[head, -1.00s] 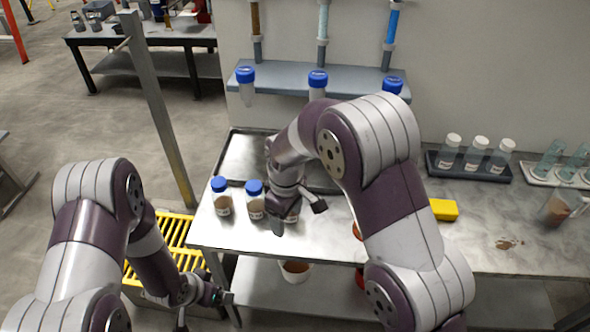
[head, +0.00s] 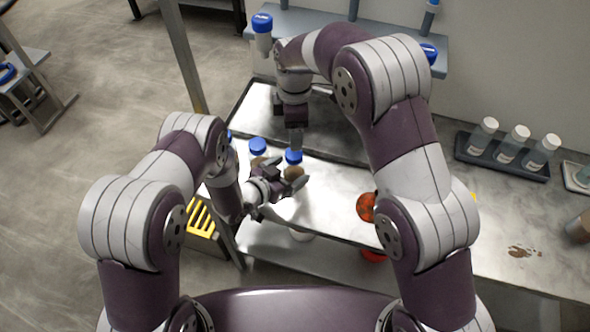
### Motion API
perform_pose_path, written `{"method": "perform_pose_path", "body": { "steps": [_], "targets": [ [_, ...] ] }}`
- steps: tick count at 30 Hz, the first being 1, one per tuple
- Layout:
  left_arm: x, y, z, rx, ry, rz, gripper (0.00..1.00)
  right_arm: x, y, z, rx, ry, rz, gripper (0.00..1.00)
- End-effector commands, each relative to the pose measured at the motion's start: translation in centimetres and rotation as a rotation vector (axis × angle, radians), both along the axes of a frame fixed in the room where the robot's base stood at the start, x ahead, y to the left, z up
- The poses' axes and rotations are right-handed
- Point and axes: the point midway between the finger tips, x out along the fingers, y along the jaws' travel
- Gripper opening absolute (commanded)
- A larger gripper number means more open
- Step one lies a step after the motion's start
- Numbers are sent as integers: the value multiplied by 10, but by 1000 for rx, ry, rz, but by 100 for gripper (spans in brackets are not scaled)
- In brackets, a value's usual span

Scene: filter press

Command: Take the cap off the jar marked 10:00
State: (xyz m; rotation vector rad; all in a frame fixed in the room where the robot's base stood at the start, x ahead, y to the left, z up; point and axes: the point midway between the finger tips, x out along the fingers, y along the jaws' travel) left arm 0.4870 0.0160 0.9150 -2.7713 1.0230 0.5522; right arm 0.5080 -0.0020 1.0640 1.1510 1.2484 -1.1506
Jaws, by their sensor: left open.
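Jars with blue caps stand in a row at the table's left. The rightmost jar (head: 294,173) has brown contents and a blue cap (head: 293,156). A second jar (head: 257,147) stands left of it, and a third (head: 229,135) is mostly hidden behind my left arm. No label is readable, so I cannot tell which is marked 10:00. My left gripper (head: 288,180) is open, low beside the rightmost jar, its fingers near the jar's body. My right gripper (head: 295,143) points down just above or at that jar's cap; its finger gap is unclear.
A metal tray (head: 245,125) lies behind the jars. A grey shelf (head: 330,32) holds blue-capped tubes above it. A rack (head: 480,160) with white-capped jars stands right. A red-orange object (head: 366,207) sits near the front edge. Bare tabletop (head: 330,195) lies right of the jars.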

Motion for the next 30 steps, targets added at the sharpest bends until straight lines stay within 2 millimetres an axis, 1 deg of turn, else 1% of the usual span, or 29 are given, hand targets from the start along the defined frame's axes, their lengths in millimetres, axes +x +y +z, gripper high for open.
{"method": "perform_pose_path", "body": {
  "steps": [3,6,14,15,17,18,20,21,22,23,25,26,29,30],
  "targets": [
    [12,-11,-7,1,0,-3,89,0,0,0,0,0,0,71],
    [17,-15,-10,1,1,0,89,0,0,0,0,0,-1,71],
    [19,-16,-11,0,1,1,89,0,0,0,0,0,-1,71],
    [19,-16,-11,1,1,1,82,0,0,0,0,0,-1,71],
    [19,-16,-11,1,1,1,63,0,0,0,0,0,-1,71],
    [19,-16,-11,1,1,1,50,0,0,0,0,0,-1,71],
    [19,-16,-10,1,1,1,30,0,0,0,0,0,-1,71],
    [19,-16,-10,1,1,1,17,0,0,0,0,0,-1,71],
    [19,-16,-10,1,1,1,9,0,0,0,0,0,-1,71],
    [19,-16,-10,1,1,1,0,0,0,0,0,-1,-1,61],
    [19,-16,-10,1,1,1,0,-1,0,1,1,-1,-4,60],
    [19,-16,-10,1,1,1,0,-1,0,1,0,-1,-32,60],
    [19,-16,-10,1,1,0,0,-1,0,1,1,0,-229,60],
    [19,-16,-10,1,1,0,0,-1,0,1,0,0,-352,60]
  ]
}}
